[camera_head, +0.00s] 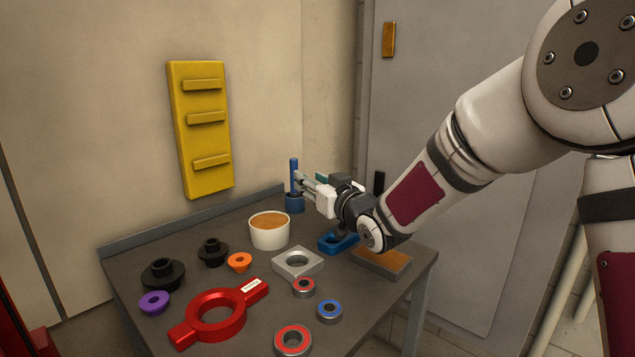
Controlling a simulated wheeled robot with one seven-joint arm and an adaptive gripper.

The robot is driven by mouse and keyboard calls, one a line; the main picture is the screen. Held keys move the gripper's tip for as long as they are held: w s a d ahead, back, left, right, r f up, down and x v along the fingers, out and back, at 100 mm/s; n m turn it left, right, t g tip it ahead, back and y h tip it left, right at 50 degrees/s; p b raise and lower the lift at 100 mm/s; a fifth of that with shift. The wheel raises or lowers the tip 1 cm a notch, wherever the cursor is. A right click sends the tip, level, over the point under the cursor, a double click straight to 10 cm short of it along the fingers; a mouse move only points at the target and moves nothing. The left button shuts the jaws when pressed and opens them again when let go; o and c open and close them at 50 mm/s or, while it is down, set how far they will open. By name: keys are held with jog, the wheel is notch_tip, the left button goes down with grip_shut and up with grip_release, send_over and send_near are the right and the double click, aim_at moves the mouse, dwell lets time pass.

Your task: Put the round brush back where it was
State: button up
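The round brush (294,165) shows as an upright blue handle at the back of the table. Its lower end meets a short dark blue cup (295,203); whether it sits inside or just above the cup is hard to tell, and the bristles are hidden. My gripper (298,182) reaches in level from the right with its fingertips at the handle, and looks shut on it. The far finger is partly hidden.
A white pot (269,231) with tan contents stands just front-left of the cup. A grey square block (297,263), a blue fixture (338,242) and a brown-topped block (381,261) lie below my arm. A red ring tool (215,314) and several bearings fill the front.

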jog(key=v, duration=0.2)
jog(key=shift+s+d, duration=0.15)
jog(key=shift+s, duration=0.05)
